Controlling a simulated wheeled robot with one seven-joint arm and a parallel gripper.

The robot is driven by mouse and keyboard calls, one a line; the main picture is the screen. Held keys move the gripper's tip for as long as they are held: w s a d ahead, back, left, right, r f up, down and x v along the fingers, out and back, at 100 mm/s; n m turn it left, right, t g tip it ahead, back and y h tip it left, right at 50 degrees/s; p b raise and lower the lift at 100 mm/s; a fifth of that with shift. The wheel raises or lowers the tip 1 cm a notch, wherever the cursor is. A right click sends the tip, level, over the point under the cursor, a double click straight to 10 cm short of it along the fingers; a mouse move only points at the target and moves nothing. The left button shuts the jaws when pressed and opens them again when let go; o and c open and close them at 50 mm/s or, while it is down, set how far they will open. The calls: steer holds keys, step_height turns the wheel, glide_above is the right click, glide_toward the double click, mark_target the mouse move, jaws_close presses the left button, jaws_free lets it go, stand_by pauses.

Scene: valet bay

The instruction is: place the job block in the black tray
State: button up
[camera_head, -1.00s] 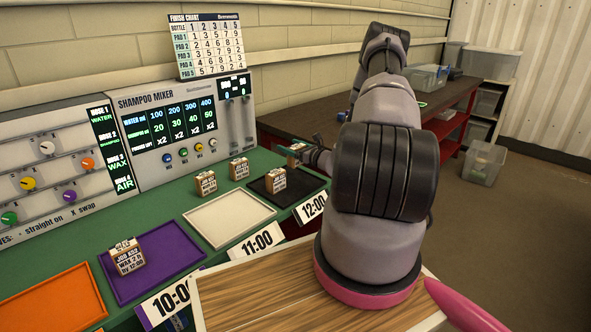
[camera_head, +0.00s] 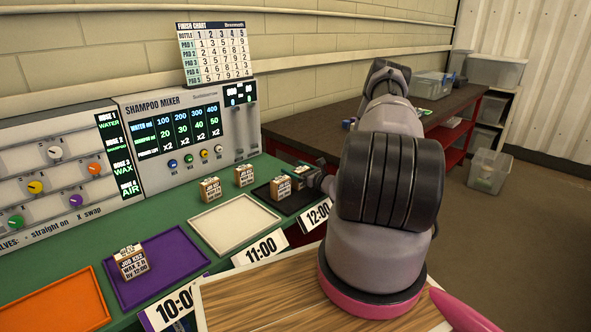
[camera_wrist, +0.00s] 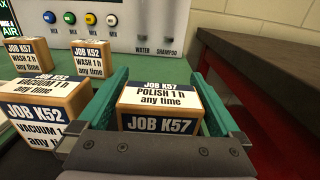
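The job block (camera_wrist: 160,108), labelled JOB K57, polish 1 h, any time, sits between the teal fingers of my gripper (camera_wrist: 162,100) in the wrist view. Both fingers appear to touch its sides, so the gripper is shut on it. In the head view my gripper (camera_head: 306,174) and this block (camera_head: 298,170) are at the far right corner of the black tray (camera_head: 298,204). The block is low there; whether it touches the tray floor cannot be told. Another block (camera_head: 280,187) stands in the same tray, left of the held one; it shows as JOB K52, vacuum (camera_wrist: 38,125).
Two more blocks (camera_head: 210,189) (camera_head: 244,175) stand on the green bench behind the trays. A white tray (camera_head: 233,222) is empty; a purple tray (camera_head: 185,262) holds a JOB K52 block (camera_head: 131,262). An orange tray (camera_head: 60,301) is empty. The shampoo mixer (camera_head: 185,130) stands behind.

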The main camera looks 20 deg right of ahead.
steer(key=shift+r, duration=0.15)
steer(key=v, duration=1.2)
steer(key=s+a+r+n+g+y, duration=0.25)
steer(key=a+r+n+g, duration=0.5)
steer(key=r, duration=0.55)
steer(key=s+a+r+n+g+y, duration=0.2)
steer(key=a+r+n+g+y, duration=0.25)
steer(key=a+r+n, duration=0.6)
steer(key=s+a+r+n+t+h, duration=0.2)
steer(key=s+r+n+h, duration=0.7)
steer(key=s+r, duration=1.2)
steer(key=shift+a+r+n+h, duration=0.4)
steer(key=shift+a+h, duration=0.7)
steer(key=shift+a, duration=0.05)
